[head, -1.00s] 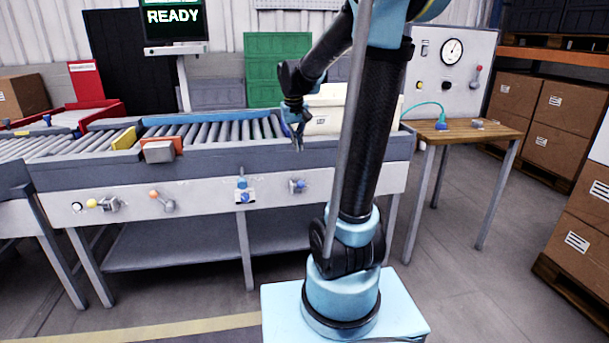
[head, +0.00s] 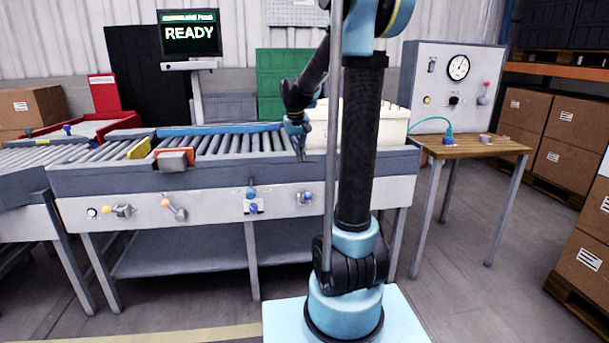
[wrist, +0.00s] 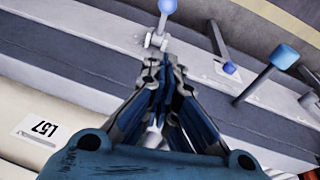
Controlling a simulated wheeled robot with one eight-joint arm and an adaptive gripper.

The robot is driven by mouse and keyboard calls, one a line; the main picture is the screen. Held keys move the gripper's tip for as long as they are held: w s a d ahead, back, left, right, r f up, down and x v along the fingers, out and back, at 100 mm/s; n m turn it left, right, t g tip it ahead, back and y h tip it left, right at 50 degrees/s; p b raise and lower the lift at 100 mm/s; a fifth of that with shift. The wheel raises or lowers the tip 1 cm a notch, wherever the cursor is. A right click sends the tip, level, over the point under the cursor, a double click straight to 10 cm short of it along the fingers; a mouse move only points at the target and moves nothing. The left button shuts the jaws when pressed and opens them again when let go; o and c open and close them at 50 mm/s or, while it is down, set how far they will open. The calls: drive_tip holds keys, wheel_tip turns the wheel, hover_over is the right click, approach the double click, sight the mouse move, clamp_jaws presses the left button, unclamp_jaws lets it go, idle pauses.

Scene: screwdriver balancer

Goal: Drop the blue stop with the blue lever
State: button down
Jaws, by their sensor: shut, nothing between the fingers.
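My gripper (head: 299,152) points down at the conveyor's front edge, in front of the cream box. Its fingers (wrist: 165,72) are shut and empty in the wrist view. A blue-knobbed fitting (head: 304,198) is on the white front panel below the gripper; its blue knob (wrist: 167,6) shows just beyond the fingertips, apart from them as far as I can tell. Left of it is a control with a blue ball on top (head: 251,192) and a lower blue knob (head: 253,209); a blue-headed post (wrist: 284,57) also shows in the wrist view. I cannot clearly identify the blue stop.
An orange stop (head: 174,158) and a yellow stop (head: 138,149) stand at the rollers. Yellow (head: 108,210) and orange (head: 166,203) knobs are on the panel. A cream box (head: 370,128) sits at the conveyor's right end. A screen (head: 190,34) reads READY. A wooden table (head: 470,147) stands right.

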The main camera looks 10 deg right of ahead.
sight(306, 198)
drive_tip(key=s+x, duration=0.2)
drive_tip(key=x, duration=1)
drive_tip(key=shift+s+d+f, duration=0.15)
drive_tip(key=shift+s+f, duration=0.15)
drive_tip(key=shift+f, duration=0.2)
